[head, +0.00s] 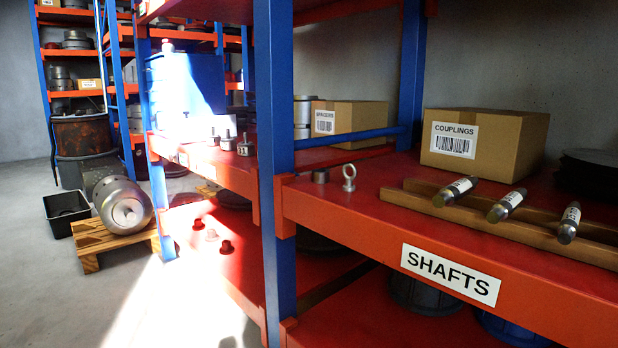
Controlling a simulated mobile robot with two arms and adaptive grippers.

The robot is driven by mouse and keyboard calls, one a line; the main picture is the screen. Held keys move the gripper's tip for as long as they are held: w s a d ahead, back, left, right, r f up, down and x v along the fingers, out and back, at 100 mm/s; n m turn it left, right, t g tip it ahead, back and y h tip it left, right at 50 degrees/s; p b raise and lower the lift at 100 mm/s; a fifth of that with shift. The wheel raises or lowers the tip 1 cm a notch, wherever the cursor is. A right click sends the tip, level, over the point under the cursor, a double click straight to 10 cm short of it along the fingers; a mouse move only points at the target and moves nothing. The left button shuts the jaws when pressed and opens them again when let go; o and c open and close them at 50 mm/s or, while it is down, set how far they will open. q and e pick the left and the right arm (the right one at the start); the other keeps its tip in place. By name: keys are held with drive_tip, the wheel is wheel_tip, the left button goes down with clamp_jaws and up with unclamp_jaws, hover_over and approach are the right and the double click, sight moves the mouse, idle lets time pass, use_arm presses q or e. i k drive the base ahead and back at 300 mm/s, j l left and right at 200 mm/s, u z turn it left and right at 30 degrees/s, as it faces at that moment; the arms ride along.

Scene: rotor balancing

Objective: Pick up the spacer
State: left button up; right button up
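Neither of my grippers is in view.
Three tagged shafts (508,205) lie across wooden rails (488,216) on the right. A COUPLINGS box (484,140) stands behind. A blue upright (276,170) divides the bays. A pallet (112,240) with a metal rotor (122,204) sits on the floor at left.

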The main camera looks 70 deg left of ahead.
sight(319, 176)
drive_tip(key=u, duration=2.25)
drive_tip(key=i+j+z, duration=0.1)
drive_tip(key=i+j, duration=0.25)
drive_tip(key=i+j+z, duration=0.1)
drive_tip(key=i+j, duration=0.25)
drive_tip(key=j, duration=0.25)
drive_tip(key=i+j+z, duration=0.1)
drive_tip(key=i+j, duration=0.2)
drive_tip(key=j, duration=0.2)
